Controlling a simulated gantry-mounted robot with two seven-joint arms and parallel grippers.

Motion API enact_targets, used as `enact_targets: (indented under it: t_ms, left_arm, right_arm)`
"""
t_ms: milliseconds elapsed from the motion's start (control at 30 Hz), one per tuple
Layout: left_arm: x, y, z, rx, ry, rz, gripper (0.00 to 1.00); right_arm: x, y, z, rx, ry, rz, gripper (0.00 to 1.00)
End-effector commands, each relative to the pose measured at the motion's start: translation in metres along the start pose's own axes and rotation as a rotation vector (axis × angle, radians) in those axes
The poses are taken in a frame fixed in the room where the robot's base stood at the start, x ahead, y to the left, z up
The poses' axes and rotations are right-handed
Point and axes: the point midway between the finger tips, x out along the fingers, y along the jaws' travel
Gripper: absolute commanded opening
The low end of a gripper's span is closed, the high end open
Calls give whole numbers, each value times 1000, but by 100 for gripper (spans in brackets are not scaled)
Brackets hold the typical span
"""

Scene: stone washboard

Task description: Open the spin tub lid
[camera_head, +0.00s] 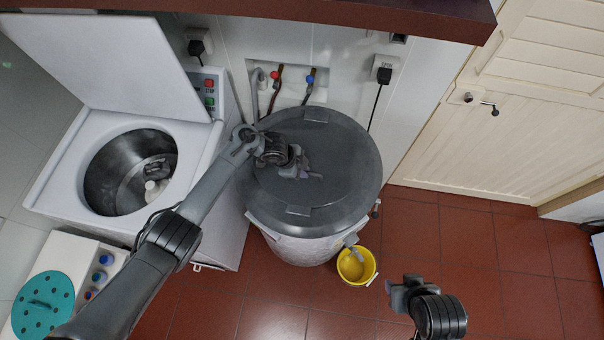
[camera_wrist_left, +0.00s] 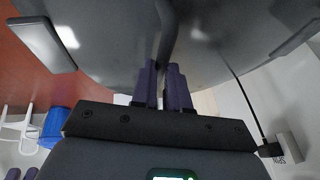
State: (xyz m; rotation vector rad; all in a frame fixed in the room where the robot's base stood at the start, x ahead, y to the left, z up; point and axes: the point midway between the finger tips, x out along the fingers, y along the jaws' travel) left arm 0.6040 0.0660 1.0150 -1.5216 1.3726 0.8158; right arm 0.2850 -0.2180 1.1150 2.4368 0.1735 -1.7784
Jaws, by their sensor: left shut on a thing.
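A large round tub (camera_head: 310,248) stands at the middle of the head view. A dark grey round lid (camera_head: 345,185) with side clips lies over its top; whether there is a gap at its rim I cannot tell. My left gripper (camera_head: 303,173) is over the middle of this lid. In the left wrist view its purple fingers (camera_wrist_left: 163,85) are shut on the lid's dark handle (camera_wrist_left: 168,30). The handle is mostly hidden by my arm in the head view. My right gripper (camera_head: 398,292) hangs over the floor at lower right, away from the tub; its jaw opening is unclear.
A white washer (camera_head: 60,185) with an upright open lid (camera_head: 110,60) stands left. A teal perforated disc (camera_head: 40,310) lies at lower left. A yellow bucket (camera_head: 370,268) stands by the tub's front. Taps (camera_head: 275,75) are behind. The red floor (camera_head: 460,245) at right is clear.

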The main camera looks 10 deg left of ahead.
Motion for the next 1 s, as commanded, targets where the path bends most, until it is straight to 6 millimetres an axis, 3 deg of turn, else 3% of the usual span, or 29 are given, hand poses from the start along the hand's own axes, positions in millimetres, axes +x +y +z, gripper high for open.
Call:
enact_targets:
  t_ms: [33,100,300,633,1000]
  left_arm:
    - [-19,-13,-8,1,0,-11,0]
    - [-33,-24,-13,0,0,-12,0]
    - [-66,-59,-26,-3,0,-19,0]
    - [-91,-94,-35,-7,-3,-15,0]
    - [-103,-111,-38,-10,-7,-8,0]
  right_arm:
    - [-12,0,-4,0,0,0,43]
    - [-17,0,-6,0,0,0,43]
    - [-16,1,-5,0,2,0,43]
    - [9,1,3,-7,-1,6,43]
    - [24,2,8,-9,-1,7,43]
